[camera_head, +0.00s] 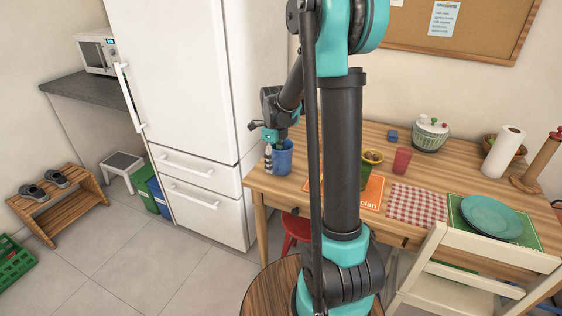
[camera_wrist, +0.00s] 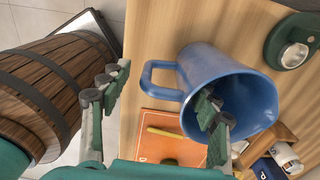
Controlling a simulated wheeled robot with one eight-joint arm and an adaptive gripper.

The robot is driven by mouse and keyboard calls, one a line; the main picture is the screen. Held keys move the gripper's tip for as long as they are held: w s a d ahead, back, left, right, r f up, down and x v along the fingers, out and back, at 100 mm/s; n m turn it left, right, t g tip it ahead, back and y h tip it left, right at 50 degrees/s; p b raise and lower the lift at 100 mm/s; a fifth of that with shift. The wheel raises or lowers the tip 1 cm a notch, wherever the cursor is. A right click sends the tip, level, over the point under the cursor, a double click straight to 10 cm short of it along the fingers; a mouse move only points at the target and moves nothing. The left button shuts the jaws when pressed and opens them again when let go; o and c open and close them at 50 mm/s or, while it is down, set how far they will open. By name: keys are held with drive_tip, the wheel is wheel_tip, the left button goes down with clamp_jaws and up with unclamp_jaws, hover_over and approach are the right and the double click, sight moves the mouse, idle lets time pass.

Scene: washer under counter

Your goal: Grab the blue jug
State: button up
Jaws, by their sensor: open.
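The blue jug (camera_head: 284,160) stands upright at the left end of the wooden table in the head view. In the wrist view the blue jug (camera_wrist: 205,70) shows its open mouth at the right and its handle at the left. My gripper (camera_wrist: 160,90) is open, with one finger left of the handle and the other overlapping the jug's mouth, seemingly inside the rim. The near wall and handle appear between the fingers; contact cannot be told. In the head view my gripper (camera_head: 270,147) is at the jug's upper left, partly hidden.
The wooden table (camera_head: 395,243) also holds an orange mat, a red cup (camera_head: 402,161), a checkered cloth (camera_head: 417,204) and teal plates (camera_head: 491,216). A white fridge (camera_head: 180,75) stands left of it. In the wrist view a wooden barrel (camera_wrist: 55,85) is at the left.

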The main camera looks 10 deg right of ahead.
clamp_jaws()
idle(0.3)
drive_tip(key=shift+r, duration=0.15)
idle(0.3)
wheel_tip(320, 180, up, 20)
drive_tip(key=shift+f, duration=0.2)
idle(1.2)
drive_tip(key=shift+r, duration=0.1)
idle(2.8)
